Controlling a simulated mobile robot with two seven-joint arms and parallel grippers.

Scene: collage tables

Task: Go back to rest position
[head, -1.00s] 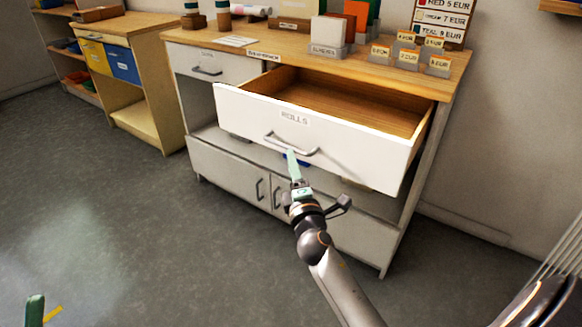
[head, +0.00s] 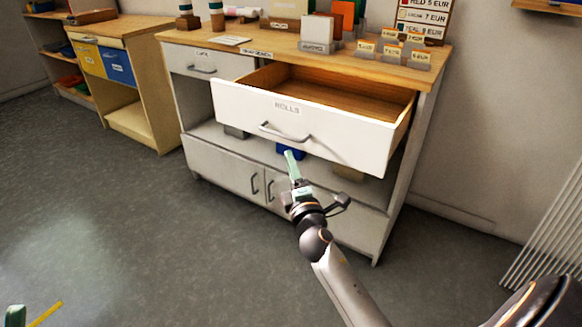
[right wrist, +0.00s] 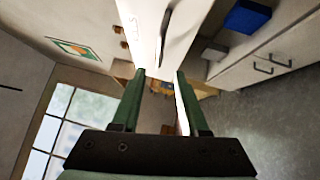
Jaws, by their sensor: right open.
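My right gripper (head: 291,160) is in the middle of the head view, pointing at the cabinet. Its tips show just below the handle (head: 284,134) of the open ROLLS drawer (head: 345,140), with a small gap in the picture. In the right wrist view its two green fingers (right wrist: 160,85) are apart with nothing held, and the white drawer front (right wrist: 160,25) shows beyond them. A green fingertip of my left gripper (head: 15,315) shows at the bottom left edge of the head view; the rest is out of view.
The wooden-topped cabinet (head: 290,48) carries cards, price tags and a sign. Its open shelf holds a blue box (head: 290,151). A side unit with yellow and blue drawers (head: 118,66) stands at the left. The grey floor (head: 130,230) is clear at the front left.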

